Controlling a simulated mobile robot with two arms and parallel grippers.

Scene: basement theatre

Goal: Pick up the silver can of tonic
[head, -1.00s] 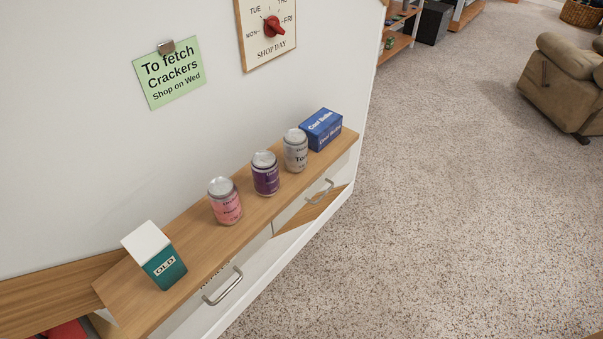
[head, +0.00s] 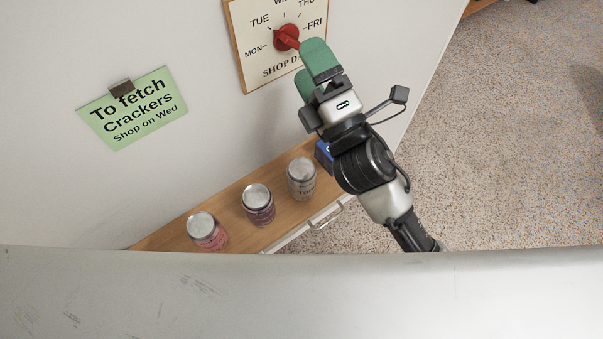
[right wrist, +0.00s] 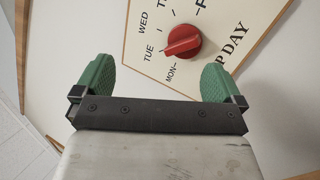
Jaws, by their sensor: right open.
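The silver tonic can (head: 302,178) stands upright on the wooden shelf top, the rightmost of three cans in the head view. My right gripper (head: 310,72) is raised above and beyond the can, close to the dial board on the wall. Its green fingers are apart and empty. In the right wrist view the open fingers (right wrist: 158,80) frame the red dial knob (right wrist: 182,41); I cannot tell whether they touch the board. The tonic can does not show in that view. My left gripper is not in view.
A purple can (head: 258,204) and a pink can (head: 208,231) stand left of the tonic on the shelf top (head: 232,195). A blue box (head: 323,155) is right of it, partly behind my right arm. A green note (head: 130,107) hangs on the wall.

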